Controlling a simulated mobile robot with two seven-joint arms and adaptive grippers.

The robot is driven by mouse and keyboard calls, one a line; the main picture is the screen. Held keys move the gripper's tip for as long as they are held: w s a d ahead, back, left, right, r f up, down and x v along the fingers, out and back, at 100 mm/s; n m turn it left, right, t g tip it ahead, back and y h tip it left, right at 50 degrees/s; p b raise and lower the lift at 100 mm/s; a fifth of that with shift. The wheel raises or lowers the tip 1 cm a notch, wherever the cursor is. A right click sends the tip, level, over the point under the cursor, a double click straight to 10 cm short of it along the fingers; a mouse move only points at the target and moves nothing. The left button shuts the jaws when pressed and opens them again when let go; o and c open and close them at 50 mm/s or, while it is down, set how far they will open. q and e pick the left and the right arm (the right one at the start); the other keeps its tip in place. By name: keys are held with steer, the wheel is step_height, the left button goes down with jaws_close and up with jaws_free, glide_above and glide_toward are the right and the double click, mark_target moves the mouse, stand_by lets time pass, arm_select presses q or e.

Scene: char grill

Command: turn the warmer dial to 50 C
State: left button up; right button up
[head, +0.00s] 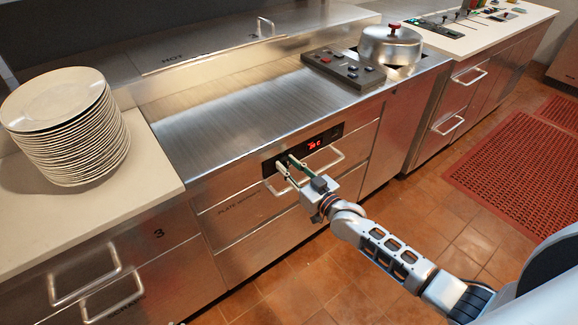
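The plate warmer is the steel drawer unit (232,208) in the middle of the head view, with a black control panel (325,135) along its upper front edge. A red lit display (315,145) on the panel shows a reading that ends in C; its digits are too small to read surely. My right gripper (288,162) is at the left part of this panel, its two fingers pointing at it with a gap between them. The dial does not show clearly; the fingers cover that area, so I cannot tell whether they touch or grip it. My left gripper is out of view.
A stack of plates (65,125) stands on the left counter. A grey box with buttons (343,69) and a lidded pot (390,48) stand behind.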

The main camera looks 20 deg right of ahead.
steer(key=shift+m, duration=0.4)
steer(key=shift+r+m+p, duration=0.1)
steer(key=shift+m+p, duration=0.3)
steer(key=shift+m, duration=0.2)
steer(key=m, duration=0.3)
steer(key=shift+d+m+p, duration=0.1)
steer(key=shift+m+p, duration=0.2)
steer(key=shift+p, duration=0.1)
steer(key=m, duration=0.2)
steer(key=shift+m, duration=0.3)
steer(key=shift+f+m, duration=0.2)
steer(key=shift+m, duration=1.5)
steer(key=o, duration=1.1)
steer(key=shift+d, duration=0.1)
